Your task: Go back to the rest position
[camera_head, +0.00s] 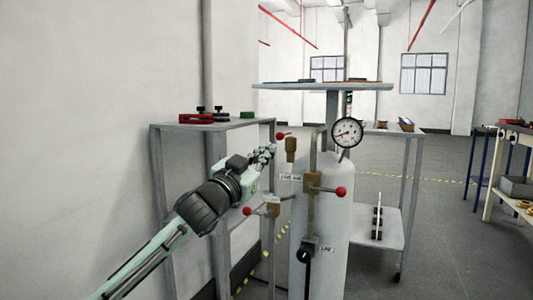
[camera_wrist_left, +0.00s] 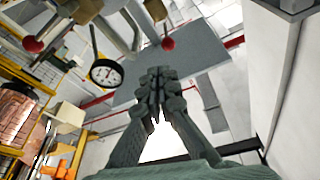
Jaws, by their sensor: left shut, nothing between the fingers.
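My left gripper (camera_head: 265,152) comes in from the lower left in the head view, near a red ball-ended lever (camera_head: 281,136). In the left wrist view its green fingers (camera_wrist_left: 158,95) meet at the tips, shut and empty. The pale cylinder tank (camera_head: 330,225) with brass valves and a round dial gauge (camera_head: 347,132) stands just right of the gripper. The gauge also shows in the left wrist view (camera_wrist_left: 106,73). Whether the gripper touches the lever cannot be told. My right gripper is not in view.
More red-knobbed levers (camera_head: 341,191) stick out from the valves close by. A grey shelf frame (camera_head: 158,175) with red and green items stands at the left by the wall. Open floor (camera_head: 440,230) lies to the right, with workbenches (camera_head: 516,150) beyond.

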